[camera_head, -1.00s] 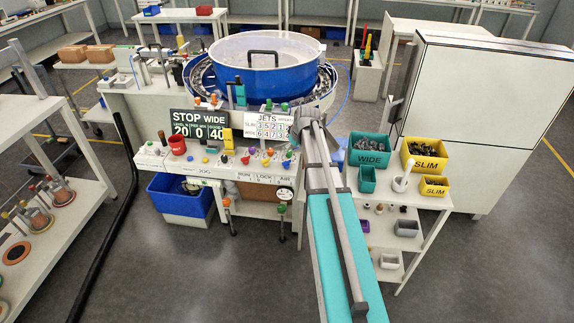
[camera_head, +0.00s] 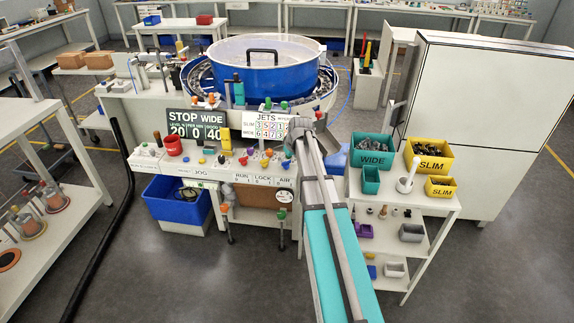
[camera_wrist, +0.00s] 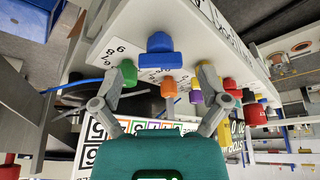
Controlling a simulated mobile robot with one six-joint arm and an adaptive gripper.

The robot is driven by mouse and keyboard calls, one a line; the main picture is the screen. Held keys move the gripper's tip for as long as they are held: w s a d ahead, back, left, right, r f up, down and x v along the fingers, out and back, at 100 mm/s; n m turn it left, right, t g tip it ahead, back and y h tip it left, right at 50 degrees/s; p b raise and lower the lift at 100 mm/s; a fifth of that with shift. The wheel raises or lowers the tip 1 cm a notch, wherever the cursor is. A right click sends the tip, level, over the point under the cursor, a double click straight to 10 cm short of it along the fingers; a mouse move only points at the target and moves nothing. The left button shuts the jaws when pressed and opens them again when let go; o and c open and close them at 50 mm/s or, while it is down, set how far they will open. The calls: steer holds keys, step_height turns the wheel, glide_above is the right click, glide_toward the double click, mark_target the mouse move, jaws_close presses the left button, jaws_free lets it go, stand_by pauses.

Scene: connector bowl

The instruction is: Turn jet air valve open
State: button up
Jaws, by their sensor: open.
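A row of coloured knobs and handles sits on the white front panel below the JETS card (camera_head: 265,124). I cannot tell for sure which one is the jet air valve. In the wrist view a blue T-shaped handle (camera_wrist: 159,52) stands between and beyond my fingertips. A green knob (camera_wrist: 128,73) is beside the left finger; an orange knob (camera_wrist: 168,88) and a purple knob (camera_wrist: 196,97) are nearer the right finger. My gripper (camera_wrist: 163,75) is open, with nothing between its fingers. In the head view, my arm reaches over the panel's right end and the gripper is hard to make out.
A blue feeder bowl (camera_head: 267,75) stands behind the panel. A teal WIDE bin (camera_head: 372,152) and yellow SLIM bins (camera_head: 428,158) sit on the right-hand shelf (camera_head: 435,205). A blue bin (camera_head: 178,200) is under the panel. A red cup (camera_wrist: 257,112) stands further along it.

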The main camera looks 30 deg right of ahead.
steer(key=shift+w+f, duration=0.15)
steer(key=shift+f, duration=0.25)
steer(key=c, duration=1.2)
